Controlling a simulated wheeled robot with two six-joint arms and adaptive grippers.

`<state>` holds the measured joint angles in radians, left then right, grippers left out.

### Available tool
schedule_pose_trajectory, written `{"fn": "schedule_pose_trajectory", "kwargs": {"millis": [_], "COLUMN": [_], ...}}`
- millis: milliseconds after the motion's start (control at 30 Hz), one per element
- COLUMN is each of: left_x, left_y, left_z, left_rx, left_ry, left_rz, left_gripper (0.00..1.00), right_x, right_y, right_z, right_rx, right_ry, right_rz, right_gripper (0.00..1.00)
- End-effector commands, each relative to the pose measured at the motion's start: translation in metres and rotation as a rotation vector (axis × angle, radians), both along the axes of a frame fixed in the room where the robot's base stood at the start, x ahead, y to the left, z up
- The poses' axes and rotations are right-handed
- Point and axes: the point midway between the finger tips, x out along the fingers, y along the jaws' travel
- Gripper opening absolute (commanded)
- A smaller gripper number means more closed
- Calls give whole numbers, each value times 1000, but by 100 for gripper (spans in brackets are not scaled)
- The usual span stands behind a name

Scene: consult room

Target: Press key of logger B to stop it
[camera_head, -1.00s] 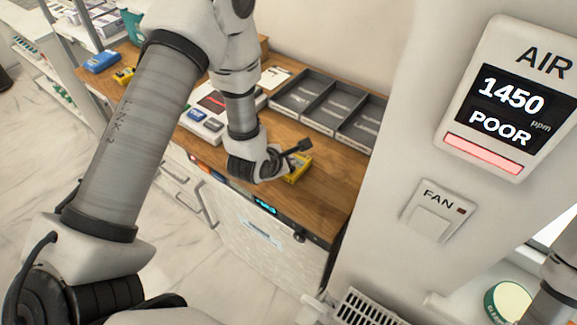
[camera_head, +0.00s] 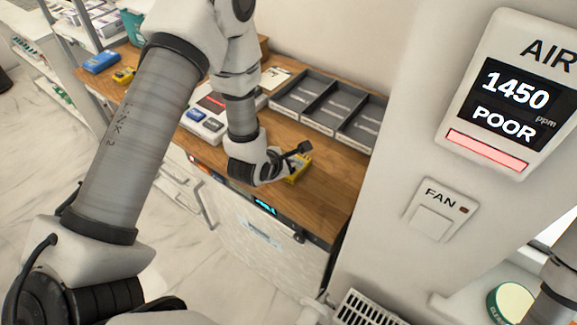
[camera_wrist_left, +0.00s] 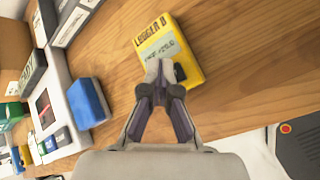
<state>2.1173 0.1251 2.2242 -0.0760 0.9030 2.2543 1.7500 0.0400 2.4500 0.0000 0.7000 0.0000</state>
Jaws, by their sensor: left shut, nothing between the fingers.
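Logger B (camera_wrist_left: 188,38) is a yellow case with its name printed in dark letters above a pale display. It lies on the wooden counter. A dark key (camera_wrist_left: 180,72) shows at its lower right in the left wrist view, partly beside my fingers. My left gripper (camera_wrist_left: 158,72) is shut and empty. Its fingertips overlap the lower edge of the logger in that view; I cannot tell whether they touch it. In the head view the logger (camera_head: 300,168) shows partly behind my left gripper. My right gripper is out of view.
Grey divided trays (camera_head: 322,98) stand behind the logger. A white device (camera_head: 205,124) sits to its left. A blue block (camera_wrist_left: 88,103) shows in the left wrist view. A wall fan switch (camera_head: 432,217) and an air display reading 1450 POOR (camera_head: 512,98) are at right. Bare wood (camera_head: 335,190) lies right of the logger.

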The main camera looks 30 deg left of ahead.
Motion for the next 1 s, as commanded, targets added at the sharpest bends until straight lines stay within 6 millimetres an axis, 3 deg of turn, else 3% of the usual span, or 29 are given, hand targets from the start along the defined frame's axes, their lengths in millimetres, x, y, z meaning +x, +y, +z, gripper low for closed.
{"fn": "schedule_pose_trajectory", "kwargs": {"millis": [400, 733, 1000], "left_x": [0, 0, 0], "left_y": [0, 0, 0], "left_z": [18, 19, 44], "left_rx": [0, 0, 0], "left_ry": [0, 0, 0], "left_rz": [0, 0, 0], "left_gripper": [0, 0, 0], "right_x": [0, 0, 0], "right_y": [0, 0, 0], "right_z": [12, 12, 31], "right_rx": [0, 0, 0], "right_ry": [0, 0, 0], "right_rz": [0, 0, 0], "right_gripper": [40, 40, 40]}}
